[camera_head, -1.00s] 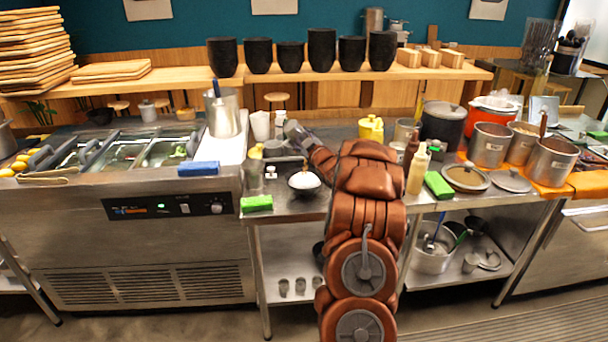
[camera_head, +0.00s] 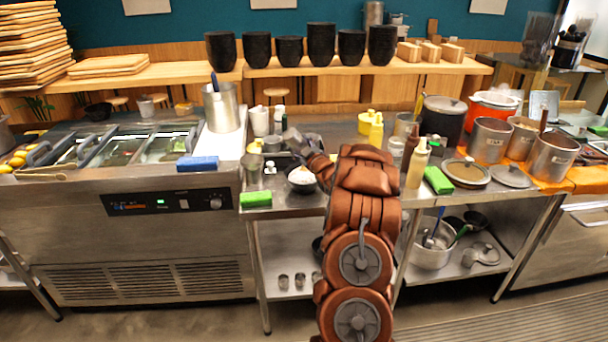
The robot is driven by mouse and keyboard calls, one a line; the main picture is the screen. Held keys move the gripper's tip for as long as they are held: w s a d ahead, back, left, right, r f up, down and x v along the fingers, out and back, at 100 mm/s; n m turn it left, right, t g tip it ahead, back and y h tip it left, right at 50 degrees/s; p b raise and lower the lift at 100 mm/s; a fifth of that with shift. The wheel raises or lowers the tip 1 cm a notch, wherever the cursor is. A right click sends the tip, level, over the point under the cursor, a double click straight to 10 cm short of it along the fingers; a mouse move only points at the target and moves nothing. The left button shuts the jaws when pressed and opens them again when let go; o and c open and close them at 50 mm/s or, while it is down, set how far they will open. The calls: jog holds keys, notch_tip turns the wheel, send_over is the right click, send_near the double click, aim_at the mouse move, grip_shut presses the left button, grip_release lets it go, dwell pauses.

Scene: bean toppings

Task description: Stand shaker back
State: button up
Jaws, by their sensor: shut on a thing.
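My gripper (camera_head: 292,138) is at the end of my brown arm, low over the back of the middle counter. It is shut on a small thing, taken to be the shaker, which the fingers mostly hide. A dark bowl (camera_head: 301,187) with white food and a little brownish topping stands just in front of and below the gripper. A small metal-and-white container (camera_head: 269,168) stands left of the bowl. Whether the held shaker touches the counter cannot be told.
White cups (camera_head: 260,122) and a steel pot (camera_head: 221,108) stand behind left. A green block (camera_head: 255,199) lies at the front edge. A yellow container (camera_head: 367,121), sauce bottles (camera_head: 417,165) and pots (camera_head: 489,140) crowd the right. Little counter is free around the gripper.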

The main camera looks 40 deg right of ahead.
jog(key=shift+r, duration=0.2)
jog(key=shift+r, duration=0.1)
